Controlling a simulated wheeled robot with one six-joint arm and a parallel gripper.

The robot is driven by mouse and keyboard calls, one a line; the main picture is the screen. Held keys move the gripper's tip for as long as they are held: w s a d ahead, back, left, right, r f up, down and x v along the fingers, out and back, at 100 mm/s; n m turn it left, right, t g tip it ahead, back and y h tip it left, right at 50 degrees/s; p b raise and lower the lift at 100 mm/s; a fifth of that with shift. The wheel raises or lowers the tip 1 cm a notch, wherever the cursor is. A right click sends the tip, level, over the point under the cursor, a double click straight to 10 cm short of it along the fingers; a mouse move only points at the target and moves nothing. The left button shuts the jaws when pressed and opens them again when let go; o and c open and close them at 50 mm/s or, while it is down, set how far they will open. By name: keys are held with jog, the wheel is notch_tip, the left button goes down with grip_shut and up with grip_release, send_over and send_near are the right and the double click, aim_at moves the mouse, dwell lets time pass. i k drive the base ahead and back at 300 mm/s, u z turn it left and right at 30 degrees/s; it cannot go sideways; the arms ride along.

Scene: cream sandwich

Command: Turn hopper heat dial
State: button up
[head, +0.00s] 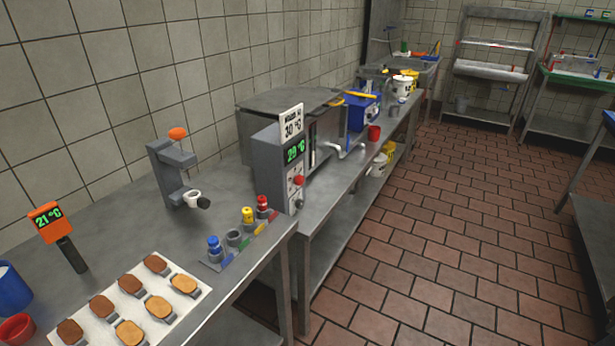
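The hopper machine (272,153) is a grey box at the back of the steel counter, with its control face turned toward the right. A green digital display (294,151) on that face reads about 29 °C, though the digits are small. A white sign (291,122) above it shows 30 °C. Below the display are a red knob (299,181) and a dark grey knob (300,204). I cannot tell which one is the heat dial, or how either is turned. My gripper is not in view.
A white sheet with biscuit pieces (158,307) lies at the front left, near an orange 21 °C thermometer (50,222). A rack of coloured jars (234,240) stands before the machine. A grey dispenser stand (170,172) is behind. Tiled floor (440,220) at right is open.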

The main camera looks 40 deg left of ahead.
aim_at(299, 179)
jog(key=u, duration=0.7)
jog(key=i, duration=0.9)
jog(key=u, duration=0.9)
